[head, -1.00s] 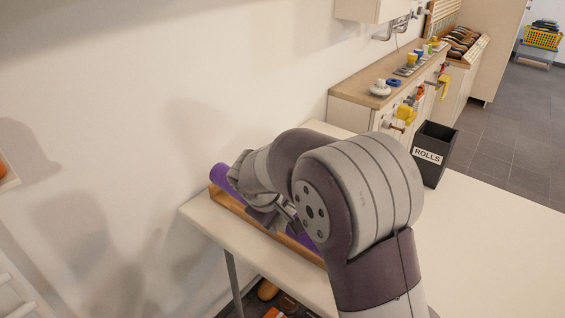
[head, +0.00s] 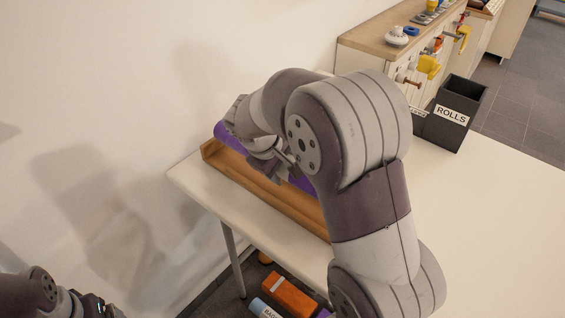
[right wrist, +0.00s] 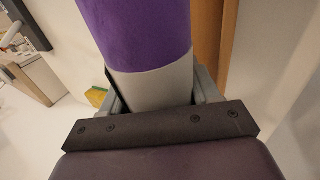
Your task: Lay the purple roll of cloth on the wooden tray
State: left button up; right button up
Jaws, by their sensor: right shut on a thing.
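The purple roll of cloth (head: 228,135) runs along the wall side of the wooden tray (head: 213,155) in the head view. Its middle is hidden by my right arm. My right gripper (head: 268,165) is shut on the roll. In the right wrist view, the fingers of my right gripper (right wrist: 158,88) close around a pale grey band on the purple roll (right wrist: 138,35). The roll looks lengthwise with the tray, but I cannot tell whether it touches it. Part of my left arm shows at the bottom left; its fingertips are not clear.
The tray sits at the left end of a white table (head: 475,215), against the wall. A black bin marked ROLLS (head: 457,112) stands at the far edge. The table's right side is clear.

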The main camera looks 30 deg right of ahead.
pick_arm(q)
jog(key=shift+f, duration=0.5)
pick_arm(e)
jog(key=shift+f, duration=0.5)
pick_arm(q)
jog(key=shift+f+b, duration=0.4)
jog(key=shift+b, duration=0.1)
pick_arm(e)
jog(key=shift+f, duration=0.5)
jog(key=o, duration=1.6)
jog(key=shift+o, duration=0.6)
jog(key=shift+s+f, duration=0.1)
jog(key=shift+f, duration=0.1)
jog(key=shift+s+f, duration=0.15)
pick_arm(q)
jog(key=shift+r, duration=0.1)
